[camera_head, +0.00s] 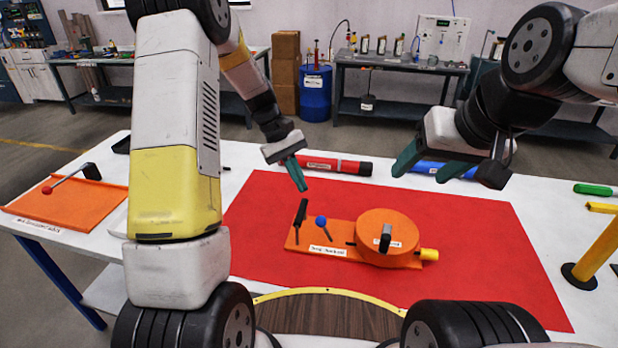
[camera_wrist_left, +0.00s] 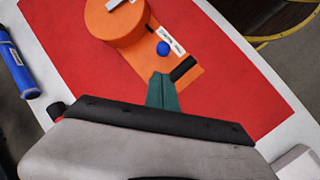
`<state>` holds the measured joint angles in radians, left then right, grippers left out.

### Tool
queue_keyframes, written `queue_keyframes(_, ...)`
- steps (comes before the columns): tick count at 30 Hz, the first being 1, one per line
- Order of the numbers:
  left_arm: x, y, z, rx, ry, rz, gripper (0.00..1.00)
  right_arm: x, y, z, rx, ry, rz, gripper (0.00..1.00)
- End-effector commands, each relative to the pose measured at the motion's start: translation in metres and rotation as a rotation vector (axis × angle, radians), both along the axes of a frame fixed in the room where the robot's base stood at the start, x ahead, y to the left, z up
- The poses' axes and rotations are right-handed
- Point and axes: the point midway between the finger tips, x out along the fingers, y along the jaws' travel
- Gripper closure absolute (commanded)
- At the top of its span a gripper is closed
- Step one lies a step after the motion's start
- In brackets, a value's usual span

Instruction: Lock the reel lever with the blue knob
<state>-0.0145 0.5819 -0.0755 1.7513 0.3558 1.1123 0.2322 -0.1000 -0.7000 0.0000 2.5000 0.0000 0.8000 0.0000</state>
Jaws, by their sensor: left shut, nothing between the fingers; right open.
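The orange reel (camera_head: 386,236) sits on an orange base plate (camera_head: 340,243) on the red mat. A lever with a blue knob (camera_head: 321,221) stands tilted on the plate, left of the reel. A black upright post (camera_head: 301,216) stands left of the knob. My left gripper (camera_head: 298,178) is shut and empty, above and behind the post, apart from it. In the left wrist view its green fingers (camera_wrist_left: 162,92) point toward the black post (camera_wrist_left: 183,68) and the blue knob (camera_wrist_left: 163,48). My right gripper (camera_head: 428,166) is open and empty, above the mat's far right.
A red tube (camera_head: 335,165) and a blue tube (camera_head: 440,169) lie behind the red mat (camera_head: 490,270). A yellow post (camera_head: 595,255) stands at right. The mat around the reel is clear.

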Motion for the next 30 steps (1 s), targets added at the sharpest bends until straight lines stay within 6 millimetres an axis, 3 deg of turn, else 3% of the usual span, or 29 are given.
queue_keyframes(6,-0.012,-0.018,-0.036,0.000,0.005,-0.003,1.00,0.000,0.000,0.000,0.000,0.000,0.000,0.38)
queue_keyframes(13,-0.019,-0.032,-0.065,0.000,0.003,-0.003,1.00,0.000,0.000,0.000,0.000,0.000,0.000,0.38)
queue_keyframes(30,-0.021,-0.037,-0.072,0.004,-0.001,-0.002,1.00,0.000,0.000,0.000,0.000,0.000,0.000,0.38)
